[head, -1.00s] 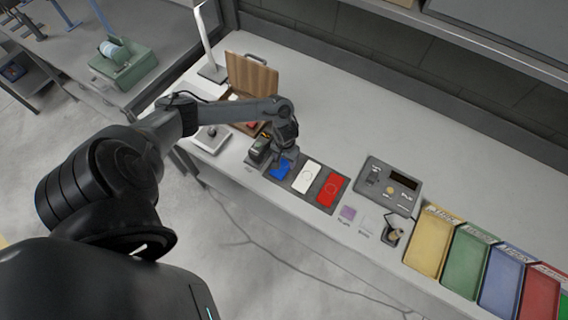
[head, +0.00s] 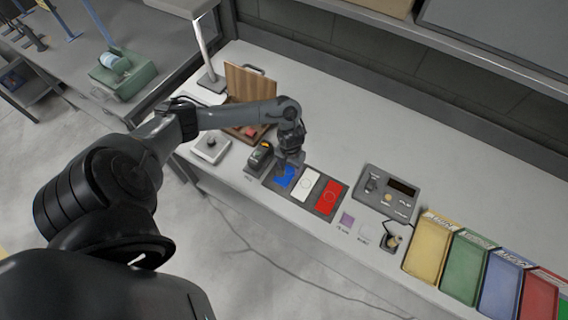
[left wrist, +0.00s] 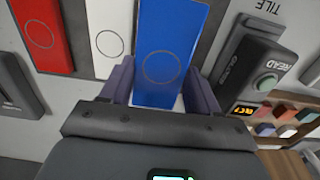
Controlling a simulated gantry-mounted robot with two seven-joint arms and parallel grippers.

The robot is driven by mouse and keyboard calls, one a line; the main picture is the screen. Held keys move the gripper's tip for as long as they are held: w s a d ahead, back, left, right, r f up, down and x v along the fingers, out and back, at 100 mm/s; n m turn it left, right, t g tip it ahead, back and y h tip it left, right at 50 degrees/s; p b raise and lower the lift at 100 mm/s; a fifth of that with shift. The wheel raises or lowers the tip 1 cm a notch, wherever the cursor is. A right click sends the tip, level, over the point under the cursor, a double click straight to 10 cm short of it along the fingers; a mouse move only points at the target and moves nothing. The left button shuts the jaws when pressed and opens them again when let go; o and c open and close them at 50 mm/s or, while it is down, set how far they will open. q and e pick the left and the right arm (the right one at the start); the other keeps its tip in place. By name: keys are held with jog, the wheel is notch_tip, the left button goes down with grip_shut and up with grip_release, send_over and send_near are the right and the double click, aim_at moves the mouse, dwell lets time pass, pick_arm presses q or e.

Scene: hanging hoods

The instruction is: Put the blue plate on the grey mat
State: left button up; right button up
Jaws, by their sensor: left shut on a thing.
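The blue plate (head: 285,177) is at the left end of the dark grey mat (head: 297,200), beside a white plate (head: 307,185) and a red plate (head: 329,197). My left gripper (head: 288,166) is shut on the blue plate, with its fingers on both long sides. In the left wrist view the blue plate (left wrist: 170,35) stands between the two purple fingers (left wrist: 160,80), and a strip of mat (left wrist: 212,36) shows beside it. I cannot tell whether the plate touches the mat. My right gripper is not in view.
A black reader (head: 260,158) stands close left of the mat. An open wooden case (head: 250,85) is behind it. A grey control box (head: 388,192) stands to the right, then several coloured trays (head: 428,245). The counter behind the mat is clear.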

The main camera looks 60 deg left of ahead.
pick_arm(q)
jog(key=w+d+r+p, duration=0.25)
jog(key=d+r, duration=0.25)
jog(key=d, duration=0.3)
jog(key=w+d+r+m+p, duration=0.1)
jog(key=w+d+r+p, duration=0.2)
jog(key=w+r, duration=0.5)
jog(key=w+d+r+m+p, duration=0.2)
jog(key=w+d+r+p, duration=0.2)
jog(key=r, duration=0.7)
jog(key=d+r+m+p, duration=0.2)
jog(key=d+r+p, duration=0.15)
jog(key=r, duration=0.45)
jog(key=s+d+f+m, duration=0.1)
jog(key=s+d+f, duration=0.1)
jog(key=s, duration=0.6)
jog(key=shift+d+f, duration=0.2)
jog(key=shift+f, duration=0.65)
jog(key=shift+w, duration=0.1)
